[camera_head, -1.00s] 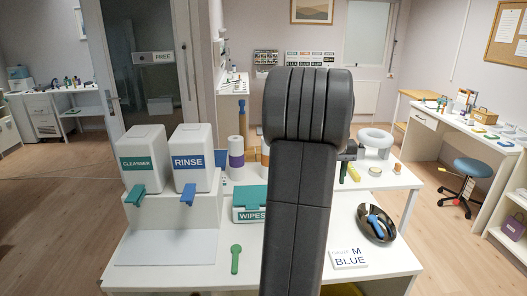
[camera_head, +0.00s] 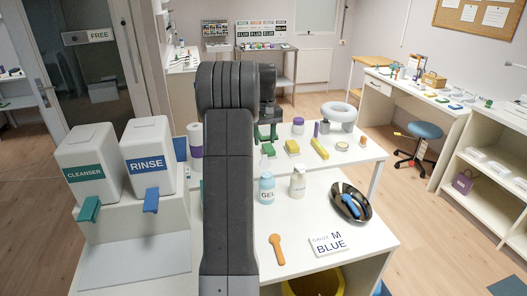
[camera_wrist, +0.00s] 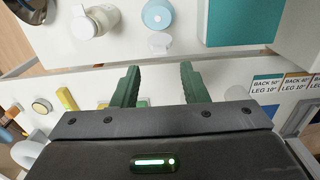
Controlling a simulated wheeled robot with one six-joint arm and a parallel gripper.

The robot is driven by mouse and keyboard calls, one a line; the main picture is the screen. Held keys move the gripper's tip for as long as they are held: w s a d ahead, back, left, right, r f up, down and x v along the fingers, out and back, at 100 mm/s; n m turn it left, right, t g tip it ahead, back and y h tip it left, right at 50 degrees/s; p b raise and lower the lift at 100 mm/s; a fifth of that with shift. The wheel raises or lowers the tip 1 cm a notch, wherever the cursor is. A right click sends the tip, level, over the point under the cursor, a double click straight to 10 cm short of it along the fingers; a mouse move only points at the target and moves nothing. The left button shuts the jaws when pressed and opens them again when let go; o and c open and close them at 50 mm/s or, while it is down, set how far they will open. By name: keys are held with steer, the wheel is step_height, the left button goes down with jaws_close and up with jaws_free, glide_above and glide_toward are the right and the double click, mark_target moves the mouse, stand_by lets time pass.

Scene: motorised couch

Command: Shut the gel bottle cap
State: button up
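The gel bottle (camera_head: 266,189), pale blue with a GEL label, stands upright on the white table, right of my arm. In the wrist view the blue bottle top (camera_wrist: 158,16) is seen from above at the upper edge. A pale round cap (camera_wrist: 160,42) sticks out beside it, apparently flipped open. My gripper (camera_wrist: 157,78) has dark green fingers spread apart with nothing between them. The bottle lies beyond the fingertips, not touching them. In the head view the fingers show only partly beside my arm.
A cream bottle (camera_head: 298,182) stands close right of the gel bottle. The teal wipes box (camera_wrist: 243,22) is on the bottle's other side.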

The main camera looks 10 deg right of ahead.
mark_target(265, 156)
step_height(265, 156, down, 6)
steer(key=shift+f+p, duration=0.1)
steer(key=shift+p, duration=0.2)
steer(key=shift+c, duration=0.4)
jaws_close()
steer(key=shift+s+b, duration=0.1)
steer(key=shift+b, duration=0.3)
